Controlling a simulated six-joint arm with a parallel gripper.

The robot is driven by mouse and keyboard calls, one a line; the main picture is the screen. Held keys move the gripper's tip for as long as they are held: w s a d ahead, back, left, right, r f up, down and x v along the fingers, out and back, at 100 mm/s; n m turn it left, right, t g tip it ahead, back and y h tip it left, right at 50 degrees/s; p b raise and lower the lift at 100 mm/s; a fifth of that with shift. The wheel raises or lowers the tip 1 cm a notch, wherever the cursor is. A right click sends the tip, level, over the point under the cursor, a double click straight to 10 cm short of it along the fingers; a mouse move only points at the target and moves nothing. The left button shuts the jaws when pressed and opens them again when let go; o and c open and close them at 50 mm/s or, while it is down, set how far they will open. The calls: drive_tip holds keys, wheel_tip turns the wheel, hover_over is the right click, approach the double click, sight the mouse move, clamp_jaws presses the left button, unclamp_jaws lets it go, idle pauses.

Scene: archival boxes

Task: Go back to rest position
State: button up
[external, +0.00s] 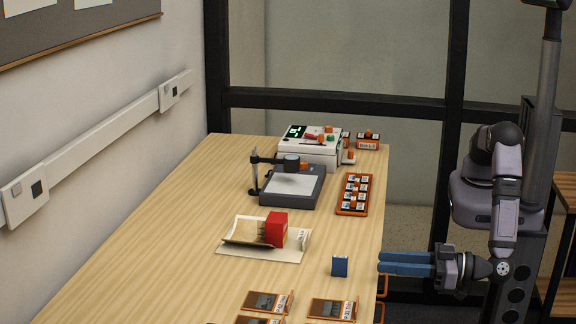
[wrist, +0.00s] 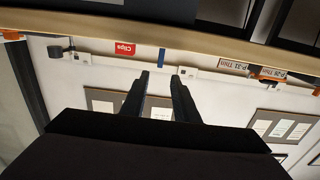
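My gripper (external: 380,262) is at the right edge of the table (external: 170,250) in the external view, its blue fingers pointing left across the edge. In the wrist view my gripper (wrist: 160,78) has its two fingers apart with nothing between them. A small blue box (external: 340,266) stands upright on the table, left of the fingertips and apart from them. A red box (external: 277,229) stands on an open beige folder (external: 262,252). In the upside-down wrist view the red box (wrist: 126,47) reads "Clips", and the blue box (wrist: 161,55) is near it.
A dark stand with a small arm (external: 290,190) and a white device (external: 308,150) are further back. An orange tray (external: 355,194) holds several small items. Labelled holders (external: 332,309) lie at the front.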

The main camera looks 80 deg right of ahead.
idle(0.3)
drive_tip(key=w+r+p, duration=0.1)
drive_tip(key=w, duration=0.2)
drive_tip(key=w+r+g+y+p, duration=0.1)
drive_tip(key=w+r, duration=0.1)
drive_tip(key=w, duration=0.1)
drive_tip(key=w+r+g+y+p, duration=0.1)
drive_tip(key=w, duration=0.3)
drive_tip(key=shift+d+r, duration=0.2)
drive_tip(key=shift+r, duration=0.2)
drive_tip(key=w+d+r+n+g+y+p, duration=0.1)
drive_tip(key=w+d+r+g+p, duration=0.15)
drive_tip(key=w+d, duration=0.35)
drive_tip(key=w+d+r+g+y+p, duration=0.1)
drive_tip(key=w+d+g+p, duration=0.2)
drive_tip(key=d, duration=0.4)
drive_tip(key=s+d+g+h+p, duration=0.1)
drive_tip(key=s+d+g, duration=0.4)
drive_tip(key=s+d, duration=0.6)
drive_tip(key=s+d+m+g+h+p, duration=0.1)
drive_tip(key=s+d+g, duration=0.4)
drive_tip(key=s+d, duration=0.7)
drive_tip(key=d+h+p, duration=0.1)
drive_tip(key=d+h, duration=0.1)
drive_tip(key=d, duration=0.7)
drive_tip(key=shift+d+r, duration=0.2)
drive_tip(key=shift+d, duration=0.15)
drive_tip(key=shift+s+g, duration=0.1)
drive_tip(key=shift+g, duration=0.15)
